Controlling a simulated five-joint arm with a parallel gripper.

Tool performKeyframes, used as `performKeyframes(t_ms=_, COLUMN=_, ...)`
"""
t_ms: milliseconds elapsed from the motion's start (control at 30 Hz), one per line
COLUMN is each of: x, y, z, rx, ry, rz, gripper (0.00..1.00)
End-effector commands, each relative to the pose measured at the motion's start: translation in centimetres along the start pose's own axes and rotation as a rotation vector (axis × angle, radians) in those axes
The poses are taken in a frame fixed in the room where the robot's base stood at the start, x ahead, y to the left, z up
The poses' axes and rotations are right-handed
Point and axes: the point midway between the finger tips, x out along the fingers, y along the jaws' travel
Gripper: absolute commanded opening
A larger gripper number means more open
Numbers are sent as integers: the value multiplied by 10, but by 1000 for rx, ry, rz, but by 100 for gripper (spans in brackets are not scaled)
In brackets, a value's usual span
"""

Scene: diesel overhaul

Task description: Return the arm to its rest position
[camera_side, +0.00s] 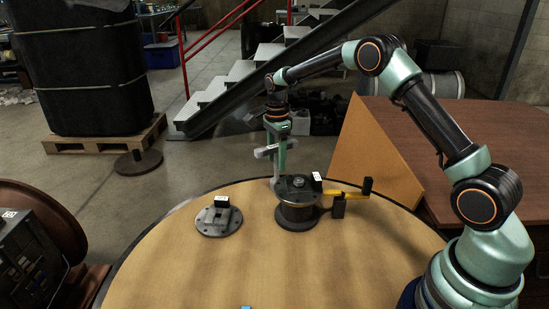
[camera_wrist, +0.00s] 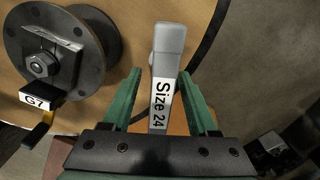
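My gripper (camera_side: 279,143) points down at the far side of the round table, just behind the spool-shaped part. In the wrist view its two green fingers (camera_wrist: 160,75) are apart, one on each side of a grey tool (camera_wrist: 167,45) labelled "Size 24". Bare gaps show between the fingers and the tool's label. The grey tool also shows in the side view (camera_side: 266,151), beside the fingers near the table's far edge. Whether the tool touches a finger at the tips, I cannot tell. My arm reaches across from the right, raised and bent.
The dark spool-shaped part (camera_side: 297,212) stands on the round table (camera_side: 180,275), with a nut on top and a "G7" tag (camera_wrist: 38,98). A yellow-handled item (camera_side: 345,193) lies beside it. A flat flange (camera_side: 219,221) lies left. A brown panel (camera_side: 372,155) leans behind. The front table is mostly clear.

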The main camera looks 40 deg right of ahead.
Motion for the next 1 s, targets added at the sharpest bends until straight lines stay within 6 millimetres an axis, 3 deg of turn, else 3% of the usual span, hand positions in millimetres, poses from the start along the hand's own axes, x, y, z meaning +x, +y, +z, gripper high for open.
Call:
performKeyframes(t_ms=67, x=0, y=0, z=0, rx=0, ry=0, rz=0, gripper=60)
performKeyframes(t_ms=167, x=1, y=0, z=0, rx=0, ry=0, rz=2, gripper=94)
performKeyframes(t_ms=533, x=-3, y=0, z=0, rx=0, ry=0, rz=0, gripper=95)
performKeyframes(t_ms=1000, x=-44, y=0, z=0, rx=0, ry=0, rz=-1, gripper=95)
